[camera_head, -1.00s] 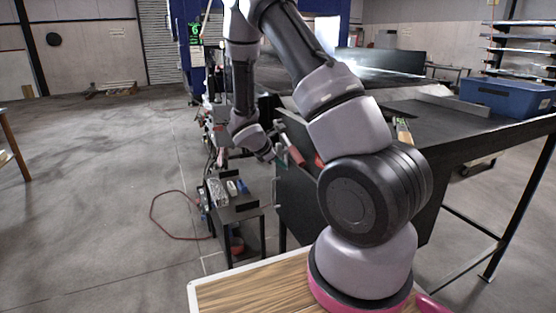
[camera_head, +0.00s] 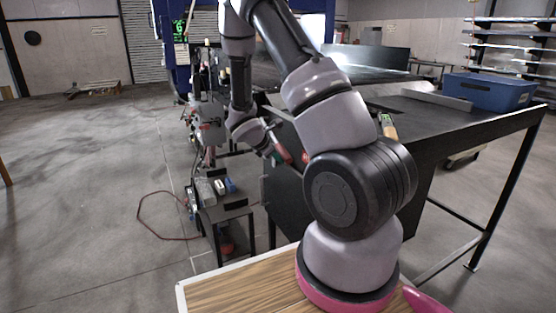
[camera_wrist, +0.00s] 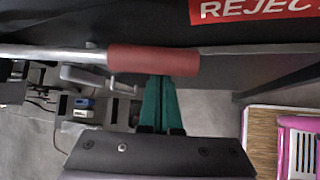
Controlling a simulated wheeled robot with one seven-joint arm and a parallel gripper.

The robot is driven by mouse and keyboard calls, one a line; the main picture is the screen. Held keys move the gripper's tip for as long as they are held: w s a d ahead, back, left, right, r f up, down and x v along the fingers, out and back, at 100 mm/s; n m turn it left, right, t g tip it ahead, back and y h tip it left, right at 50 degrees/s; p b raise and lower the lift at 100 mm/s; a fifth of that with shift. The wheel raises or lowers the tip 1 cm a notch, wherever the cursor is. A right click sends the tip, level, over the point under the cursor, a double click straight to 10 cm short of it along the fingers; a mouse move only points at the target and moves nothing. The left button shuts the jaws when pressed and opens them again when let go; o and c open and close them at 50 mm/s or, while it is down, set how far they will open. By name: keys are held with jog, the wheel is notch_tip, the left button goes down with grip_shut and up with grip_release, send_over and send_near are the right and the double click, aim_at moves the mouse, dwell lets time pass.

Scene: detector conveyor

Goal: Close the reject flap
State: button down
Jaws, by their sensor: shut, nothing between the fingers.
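A red REJECT label (camera_wrist: 250,8) is on a dark surface at the top of the wrist view. Below it a pale metal edge or bar carries a red grip (camera_wrist: 153,59). My gripper (camera_wrist: 159,88) has green fingers, shut together and empty, with their tips at the underside of the red grip; I cannot tell if they touch it. In the head view my gripper (camera_head: 277,158) is low beside the dark side panel (camera_head: 280,200) of the conveyor, partly behind my arm. My arm hides much of this area, and how far the flap stands open is not clear.
A small dark cart (camera_head: 235,212) with blue and grey items stands left of the panel. A red cable (camera_head: 140,213) lies on the floor by it. A blue bin (camera_head: 488,92) sits on the table at right. Open floor lies to the left.

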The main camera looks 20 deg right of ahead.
jog(key=shift+r, duration=0.15)
notch_tip(320, 180, up, 21)
jog(key=w+n+g, duration=0.2)
jog(key=n+g, duration=0.1)
jog(key=g, duration=0.4)
jog(key=shift+w+r, duration=0.1)
jog(key=shift+w, duration=0.05)
dwell(0.4)
